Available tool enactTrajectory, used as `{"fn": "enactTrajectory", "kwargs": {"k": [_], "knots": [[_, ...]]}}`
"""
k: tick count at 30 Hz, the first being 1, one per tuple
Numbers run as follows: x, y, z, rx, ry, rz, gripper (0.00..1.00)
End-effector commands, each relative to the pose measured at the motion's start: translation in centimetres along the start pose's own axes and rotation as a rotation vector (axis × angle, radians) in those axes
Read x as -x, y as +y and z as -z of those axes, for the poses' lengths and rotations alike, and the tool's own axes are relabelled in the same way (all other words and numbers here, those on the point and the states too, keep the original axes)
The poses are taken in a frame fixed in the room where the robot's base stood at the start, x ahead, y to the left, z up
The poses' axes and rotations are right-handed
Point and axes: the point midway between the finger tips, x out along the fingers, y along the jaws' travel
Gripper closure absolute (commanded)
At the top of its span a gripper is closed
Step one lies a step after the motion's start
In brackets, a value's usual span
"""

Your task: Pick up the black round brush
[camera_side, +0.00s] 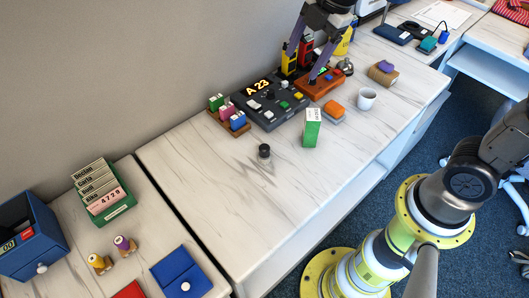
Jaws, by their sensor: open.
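A small black round object (264,151), which looks like the black round brush, stands on the white marbled desk (225,185), apart from other things. Its bristles cannot be made out at this size. My gripper (302,66) is at the top middle, with its two purple fingers spread apart. It is over the back of the desk, up and to the right of the black object. A red item shows between the fingers; I see no grip on it. The fingers partly cover the things behind them.
A dark control panel (270,103) with a lit display stands behind the brush. A green-and-white carton (311,128), a white cup (366,98) and an orange-topped block (333,111) stand to its right. Small colored boxes (227,113) stand behind left. The desk around the brush is clear.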

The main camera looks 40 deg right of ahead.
Motion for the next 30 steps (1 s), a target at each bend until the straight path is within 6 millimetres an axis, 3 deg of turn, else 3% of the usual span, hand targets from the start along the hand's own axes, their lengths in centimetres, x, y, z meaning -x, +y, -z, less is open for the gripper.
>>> {"fn": "enactTrajectory", "kwargs": {"k": [1,3,9,30], "knots": [[-2.4,0.9,0.6,0.056,0.006,0.047,0.25],[-5.4,1.8,1.2,0.120,0.015,0.100,0.25],[-12.4,1.7,2.4,0.162,0.022,0.234,0.25],[-22.7,-2.1,2.8,0.171,0.019,0.305,0.25]]}}
